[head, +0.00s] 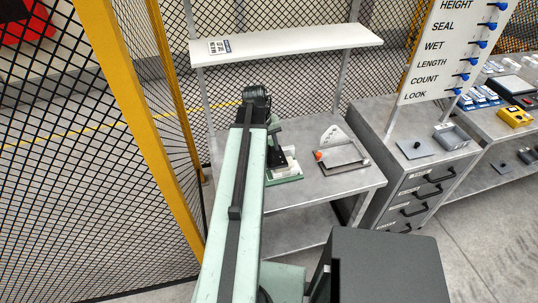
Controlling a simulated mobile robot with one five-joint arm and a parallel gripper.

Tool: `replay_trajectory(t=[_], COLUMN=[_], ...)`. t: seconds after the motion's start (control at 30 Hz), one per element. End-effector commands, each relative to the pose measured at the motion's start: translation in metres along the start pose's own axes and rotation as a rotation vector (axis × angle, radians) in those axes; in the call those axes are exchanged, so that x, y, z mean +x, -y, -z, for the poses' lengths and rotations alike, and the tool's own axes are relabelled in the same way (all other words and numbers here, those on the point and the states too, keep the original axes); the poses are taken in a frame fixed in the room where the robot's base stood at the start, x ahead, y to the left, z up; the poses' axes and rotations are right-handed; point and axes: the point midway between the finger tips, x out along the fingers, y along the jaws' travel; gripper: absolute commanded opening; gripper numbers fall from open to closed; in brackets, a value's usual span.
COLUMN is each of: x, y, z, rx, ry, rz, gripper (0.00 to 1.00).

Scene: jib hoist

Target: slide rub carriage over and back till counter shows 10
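A small device with a pale green base (289,179) and a whitish upper part stands on the grey bench, just right of my arm. It may be the rub tester; its carriage and counter cannot be made out. My arm reaches up the middle of the head view, bends at a dark joint and comes down behind. My gripper (276,158) seems to be the dark part low over this device, partly hidden by my arm. Whether it touches anything or is open cannot be told.
A metal frame device (345,160) with a white dial plate and orange knob stands to the right. A white shelf (290,46) hangs above the bench. A yellow post (135,90) and mesh fence stand left. A drawer cabinet (415,195) and labelled board (440,60) are right.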

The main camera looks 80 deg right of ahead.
Motion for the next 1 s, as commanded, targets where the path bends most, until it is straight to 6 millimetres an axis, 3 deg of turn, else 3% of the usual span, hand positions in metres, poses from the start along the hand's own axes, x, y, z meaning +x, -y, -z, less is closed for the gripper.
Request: replay_trajectory(t=[0.03,0.27,0.4,1.0], x=[0.0066,0.0038,0.0037,0.0036], y=[0.0006,0.0002,0.0004,0.0009], z=[0.0002,0.0002,0.0002,0.0006], rx=[0.0,-0.001,-0.001,-0.003], ry=[0.0,0.0,0.0,-0.001], rz=[0.0,0.0,0.0,-0.001], gripper=[0.34,0.34,0.0,0.0])
